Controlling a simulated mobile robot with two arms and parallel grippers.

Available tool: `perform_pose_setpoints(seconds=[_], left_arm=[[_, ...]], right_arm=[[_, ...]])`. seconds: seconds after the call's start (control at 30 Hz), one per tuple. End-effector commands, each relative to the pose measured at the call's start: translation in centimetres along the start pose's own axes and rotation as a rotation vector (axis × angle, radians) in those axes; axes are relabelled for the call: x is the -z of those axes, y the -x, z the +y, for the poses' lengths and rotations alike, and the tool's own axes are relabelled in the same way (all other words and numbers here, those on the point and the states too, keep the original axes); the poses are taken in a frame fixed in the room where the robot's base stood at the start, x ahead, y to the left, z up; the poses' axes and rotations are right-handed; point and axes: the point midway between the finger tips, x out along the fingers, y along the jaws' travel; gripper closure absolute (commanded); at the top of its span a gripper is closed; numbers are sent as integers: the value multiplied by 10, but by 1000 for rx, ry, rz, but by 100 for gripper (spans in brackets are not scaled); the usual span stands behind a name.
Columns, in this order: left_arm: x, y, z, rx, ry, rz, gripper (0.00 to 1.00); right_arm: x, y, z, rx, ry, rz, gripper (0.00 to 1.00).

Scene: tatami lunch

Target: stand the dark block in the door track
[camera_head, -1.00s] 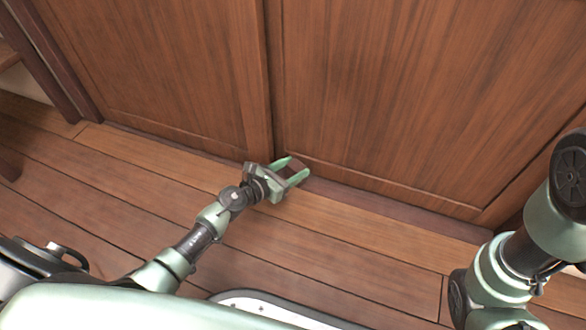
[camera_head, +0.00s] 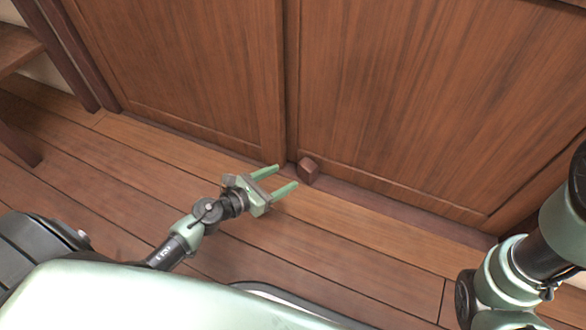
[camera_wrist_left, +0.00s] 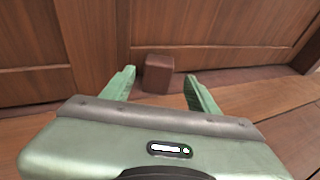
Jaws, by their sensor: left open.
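The dark block (camera_head: 308,170) is a small brown block standing at the foot of the wooden doors, in the door track (camera_head: 365,200), close to where the two door panels meet. It also shows in the left wrist view (camera_wrist_left: 158,74), just beyond the fingertips and between their lines. My left gripper (camera_head: 284,178) is open and empty, a little left of the block and apart from it, its fingers pointing at it. In the left wrist view my left gripper (camera_wrist_left: 160,78) has both fingers spread. My right arm is at the right edge; its gripper is out of view.
The left door panel (camera_head: 185,75) and the right door panel (camera_head: 410,100) rise directly behind the block. The plank floor (camera_head: 330,245) in front is clear. A wooden piece of furniture (camera_head: 18,50) stands at the far left.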

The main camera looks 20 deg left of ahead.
Motion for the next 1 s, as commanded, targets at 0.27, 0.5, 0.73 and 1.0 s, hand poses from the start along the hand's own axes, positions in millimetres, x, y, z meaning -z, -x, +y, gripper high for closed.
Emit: perform_pose_setpoints(seconds=[0.27, 0.5, 0.73, 1.0], left_arm=[[0, 20, 0, 1, -1, 0, 40], [-7, 18, -1, 3, 13, -14, 40], [-143, -12, -26, 102, 321, -289, 40], [-408, 37, -89, 616, 927, -721, 40]], right_arm=[[-1, -3, 1, 0, 0, 0, 62], [-1, -3, 0, 0, 0, 1, 62], [-1, -3, 0, 0, -1, 1, 62], [0, -3, 0, 0, -1, 1, 62]])
